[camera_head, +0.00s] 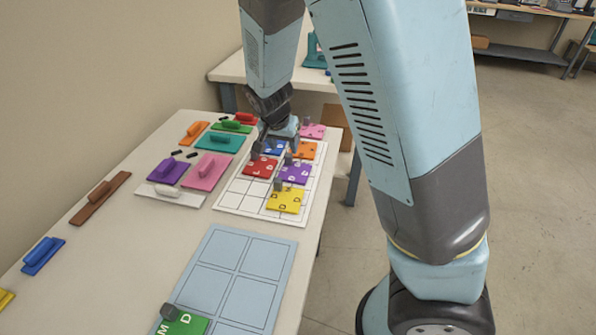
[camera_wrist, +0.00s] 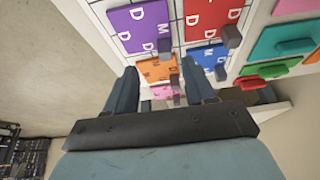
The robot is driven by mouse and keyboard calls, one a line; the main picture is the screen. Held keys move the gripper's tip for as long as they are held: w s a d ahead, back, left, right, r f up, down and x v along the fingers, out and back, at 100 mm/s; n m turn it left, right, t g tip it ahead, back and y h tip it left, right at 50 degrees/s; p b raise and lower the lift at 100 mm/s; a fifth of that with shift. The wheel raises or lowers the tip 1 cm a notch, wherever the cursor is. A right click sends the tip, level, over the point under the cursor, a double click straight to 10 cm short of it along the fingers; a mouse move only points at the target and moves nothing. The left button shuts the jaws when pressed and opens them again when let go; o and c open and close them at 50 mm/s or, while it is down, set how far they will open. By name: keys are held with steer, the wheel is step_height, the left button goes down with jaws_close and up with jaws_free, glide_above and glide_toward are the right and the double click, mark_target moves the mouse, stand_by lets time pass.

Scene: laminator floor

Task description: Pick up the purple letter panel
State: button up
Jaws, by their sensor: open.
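The purple letter panel (camera_head: 295,174) lies on the white gridded board (camera_head: 232,201), between the orange and yellow panels. It has white letters and a grey upright tab. In the wrist view the purple panel (camera_wrist: 138,24) is at the top, beyond the left fingertip, with its tab at its lower right. My gripper (camera_head: 278,146) is above the far part of the board, near the blue and orange panels, apart from the purple one. In the wrist view my gripper (camera_wrist: 160,68) is open, with nothing held between its fingers.
Red (camera_head: 261,167), blue (camera_head: 271,147), orange (camera_head: 305,150), yellow (camera_head: 285,201) and pink (camera_head: 313,131) panels surround it. A purple handled block (camera_head: 167,173) lies left of the board. A light-blue gridded board (camera_head: 245,258) with a green panel (camera_head: 187,325) is nearer.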

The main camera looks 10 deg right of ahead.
mark_target(288, 157)
steer(key=shift+x, duration=2.1)
steer(key=shift+w+d+f, duration=0.2)
steer(key=shift+w+f, duration=0.5)
steer(key=shift+f, duration=0.2)
steer(key=shift+w+d+f, duration=0.2)
steer(key=shift+w+f, duration=0.45)
steer(key=shift+f, duration=0.25)
steer(key=shift+w+f, duration=0.15)
steer(key=shift+f, duration=0.25)
jaws_close()
